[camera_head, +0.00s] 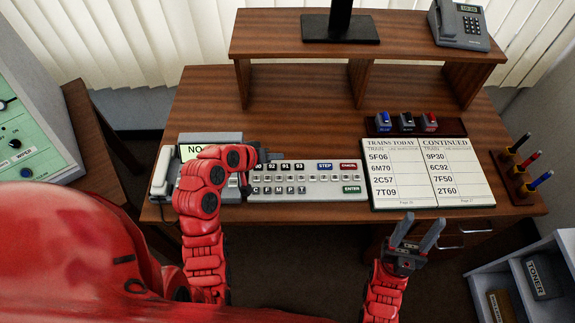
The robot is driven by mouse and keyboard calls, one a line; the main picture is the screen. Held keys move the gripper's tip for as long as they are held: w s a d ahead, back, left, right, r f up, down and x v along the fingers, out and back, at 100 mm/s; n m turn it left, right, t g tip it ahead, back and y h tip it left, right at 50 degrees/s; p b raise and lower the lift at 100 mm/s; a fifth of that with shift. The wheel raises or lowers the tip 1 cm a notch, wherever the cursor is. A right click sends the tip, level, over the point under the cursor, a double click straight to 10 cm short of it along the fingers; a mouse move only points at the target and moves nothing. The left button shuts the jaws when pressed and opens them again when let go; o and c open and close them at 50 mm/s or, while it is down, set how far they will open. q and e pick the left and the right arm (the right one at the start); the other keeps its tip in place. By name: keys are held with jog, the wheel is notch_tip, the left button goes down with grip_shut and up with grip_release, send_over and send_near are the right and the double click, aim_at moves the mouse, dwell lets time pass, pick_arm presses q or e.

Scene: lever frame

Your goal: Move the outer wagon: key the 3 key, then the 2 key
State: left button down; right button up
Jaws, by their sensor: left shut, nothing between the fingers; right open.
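A grey key panel (310,190) lies on the desk, with rows of small light keys, a blue STEP label, a red label at the right and a green ENTER label. The 3 key and the 2 key cannot be picked out at this size; my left arm covers the panel's left end. My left gripper (246,186) is shut and empty over that left end, mostly hidden by its wrist; whether it touches a key cannot be told. My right gripper (418,231) is open and empty in front of the desk edge, below the train chart. No wagon is in view.
A display unit (190,151) with a handset (161,171) stands left of the panel. A train chart (428,173) lies to the right, with stamps (407,123) behind it and a pen rack (520,174) beyond. A raised shelf (275,47) holds a telephone (460,24).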

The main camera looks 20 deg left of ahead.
aim_at(277, 181)
pick_arm(q)
jog(key=shift+s, duration=0.2)
jog(key=shift+f+b, duration=2.55)
jog(key=shift+f, duration=1.85)
jog(key=shift+f+b, duration=0.3)
jog(key=shift+f, duration=0.1)
